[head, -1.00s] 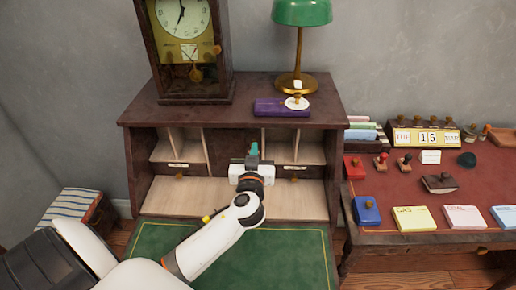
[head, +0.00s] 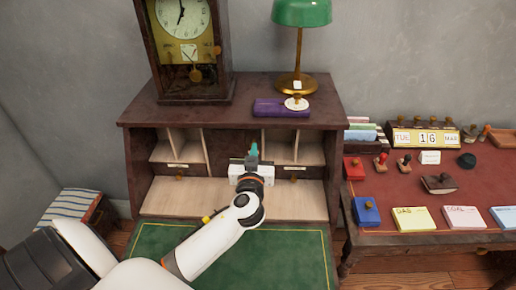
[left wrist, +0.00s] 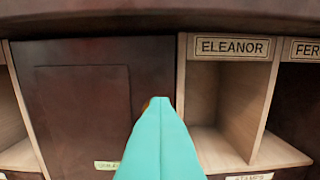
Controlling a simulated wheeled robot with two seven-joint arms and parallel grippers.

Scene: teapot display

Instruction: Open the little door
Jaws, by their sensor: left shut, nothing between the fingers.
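The little door (left wrist: 95,95) is a dark brown panel in the middle of the desk's row of compartments. It looks closed in the left wrist view, and part of it also shows in the head view (head: 219,148). A small brass-coloured bit, perhaps its knob (left wrist: 146,104), shows at its right side, mostly hidden behind my fingers. My left gripper (head: 253,151) is shut and empty, with teal fingertips (left wrist: 160,104) in front of the door's right edge. I cannot tell whether the fingertips touch the door or knob. My right gripper is not in view.
Open pigeonholes flank the door, the right one labelled ELEANOR (left wrist: 232,47). Small drawers sit below. The desk top (head: 140,112) overhangs, carrying a clock (head: 184,50), a green lamp (head: 302,14) and a purple box (head: 278,109). A red-topped table (head: 400,205) stands right.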

